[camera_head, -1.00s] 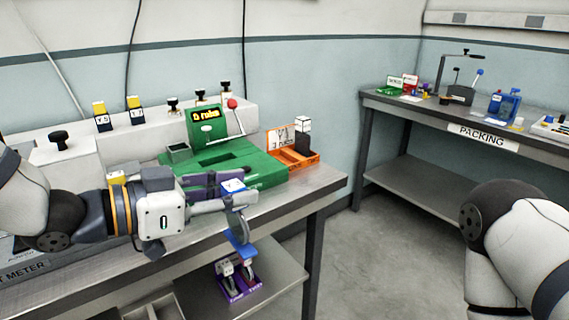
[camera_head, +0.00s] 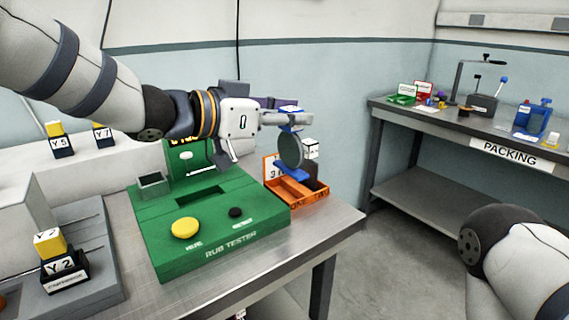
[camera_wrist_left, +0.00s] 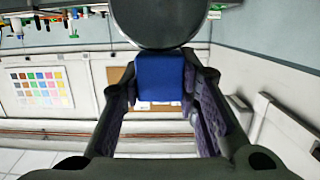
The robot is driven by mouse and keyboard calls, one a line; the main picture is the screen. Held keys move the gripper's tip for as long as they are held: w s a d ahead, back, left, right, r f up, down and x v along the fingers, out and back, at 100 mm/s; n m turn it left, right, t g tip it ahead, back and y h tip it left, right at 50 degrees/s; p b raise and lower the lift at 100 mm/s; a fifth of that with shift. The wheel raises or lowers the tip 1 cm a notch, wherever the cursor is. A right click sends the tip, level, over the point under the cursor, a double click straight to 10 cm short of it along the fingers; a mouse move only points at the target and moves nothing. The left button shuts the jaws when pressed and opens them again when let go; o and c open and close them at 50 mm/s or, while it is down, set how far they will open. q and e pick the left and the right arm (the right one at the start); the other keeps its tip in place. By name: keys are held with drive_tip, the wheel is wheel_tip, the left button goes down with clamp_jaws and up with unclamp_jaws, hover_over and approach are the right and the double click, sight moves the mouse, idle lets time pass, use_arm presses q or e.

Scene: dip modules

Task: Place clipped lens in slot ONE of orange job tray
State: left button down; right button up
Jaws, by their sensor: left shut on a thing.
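My left gripper (camera_head: 290,117) comes in from the left and is shut on the blue clip of the clipped lens (camera_head: 291,152). The lens is a dark grey round disc, held upright, with blue parts above and below it. In the left wrist view the two fingers close on the blue clip (camera_wrist_left: 158,78), with the dark disc beyond. The orange job tray (camera_head: 297,202) sits on the bench at the right of the green tester. The lens appears in front of or above the tray; it hides part of it. The tray's front labels are small. My right gripper is out of view.
The green rub tester (camera_head: 215,235) with a yellow button (camera_head: 185,228) takes up the bench left of the tray. A white-topped black block (camera_head: 311,149) stands at the tray's back. The bench's right edge is close to the tray. The packing table (camera_head: 440,120) is farther right.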

sight(284, 153)
use_arm(q)
drive_tip(key=w+f, duration=0.2)
drive_tip(key=f, duration=0.1)
drive_tip(key=w+f+b, duration=0.1)
drive_tip(key=w+f, duration=0.1)
drive_tip(key=f, duration=0.1)
drive_tip(key=w+a+f, duration=0.1)
drive_tip(key=w+f, duration=0.2)
drive_tip(key=f, duration=0.1)
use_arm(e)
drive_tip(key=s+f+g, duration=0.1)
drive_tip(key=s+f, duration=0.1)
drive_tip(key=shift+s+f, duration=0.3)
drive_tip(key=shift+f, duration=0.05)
use_arm(q)
drive_tip(key=shift+f+b, duration=0.15)
drive_tip(key=shift+b, duration=0.15)
drive_tip(key=c, duration=1.2)
unclamp_jaws()
